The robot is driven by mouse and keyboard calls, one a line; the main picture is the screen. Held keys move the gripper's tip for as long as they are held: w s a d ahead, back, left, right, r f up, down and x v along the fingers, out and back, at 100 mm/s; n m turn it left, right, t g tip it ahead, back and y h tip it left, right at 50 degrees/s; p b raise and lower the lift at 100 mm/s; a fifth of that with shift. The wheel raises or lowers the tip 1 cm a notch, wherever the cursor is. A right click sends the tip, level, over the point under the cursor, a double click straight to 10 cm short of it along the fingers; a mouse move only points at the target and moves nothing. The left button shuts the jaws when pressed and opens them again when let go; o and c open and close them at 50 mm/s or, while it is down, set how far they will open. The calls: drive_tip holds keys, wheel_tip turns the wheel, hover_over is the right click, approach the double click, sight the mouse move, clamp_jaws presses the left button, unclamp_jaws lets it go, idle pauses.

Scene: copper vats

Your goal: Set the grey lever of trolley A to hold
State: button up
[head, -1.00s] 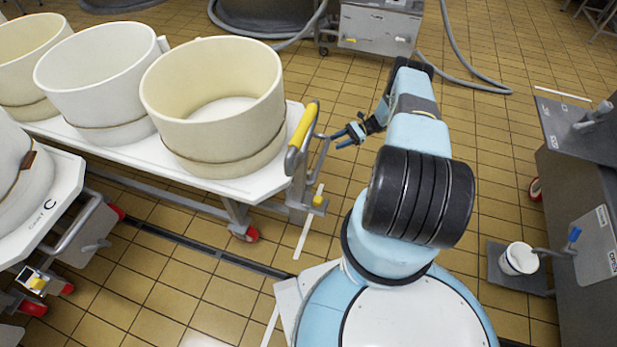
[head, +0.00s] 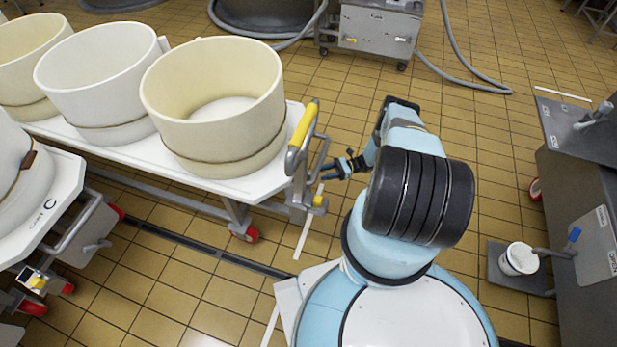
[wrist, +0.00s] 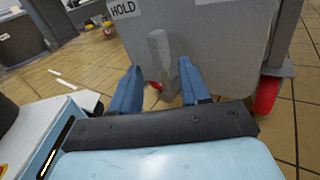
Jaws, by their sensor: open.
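The grey lever (wrist: 158,55) stands up from the grey panel (wrist: 222,45) of a trolley in the wrist view. A "HOLD" label (wrist: 123,8) is on that panel, up and left of the lever. My gripper (wrist: 159,68) is open, with its two blue fingers on either side of the lever; I cannot tell whether they touch it. In the head view my gripper (head: 324,171) is at the end of the trolley (head: 270,183) that bears pale tubs, below its yellow handle (head: 302,124). The lever cannot be made out there, and no letter A is legible.
Cart C (head: 50,225) stands at the left with another tub. A grey machine (head: 580,215) with a white bucket (head: 518,259) beside it is at the right. A wheeled cabinet (head: 378,28) and hoses are at the back. A red caster (wrist: 265,97) is beside the panel.

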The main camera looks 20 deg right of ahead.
sight(309, 177)
drive_tip(key=a, duration=0.7)
drive_tip(key=shift+w+a, duration=0.15)
drive_tip(key=shift+a, duration=0.25)
clamp_jaws()
